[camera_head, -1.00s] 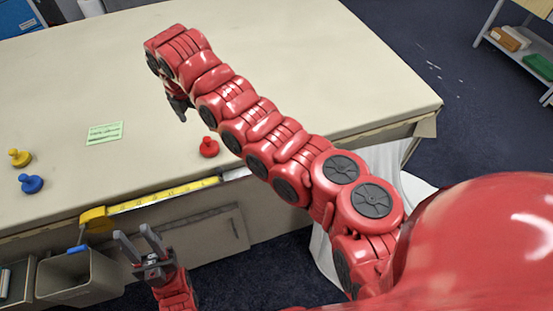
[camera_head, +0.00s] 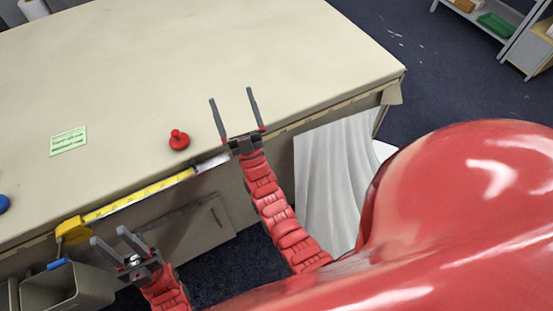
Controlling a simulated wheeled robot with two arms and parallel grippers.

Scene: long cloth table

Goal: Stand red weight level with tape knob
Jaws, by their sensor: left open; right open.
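The red weight (camera_head: 179,140), a round base with a knob on top, stands upright on the table near its front edge. The yellow measuring tape (camera_head: 140,193) lies along the front edge, with its yellow case, which looks like the tape knob (camera_head: 72,231), at the left end. My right gripper (camera_head: 234,103) is open and empty, to the right of the red weight and apart from it, its fingers pointing to the back of the table. My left gripper (camera_head: 107,240) is open and empty in front of the table edge, just right of and below the tape case.
A green note (camera_head: 68,141) lies left of the red weight. A blue weight (camera_head: 3,204) is cut off at the left edge. A grey bin (camera_head: 65,285) stands below the tape case. The table top (camera_head: 200,60) behind is clear.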

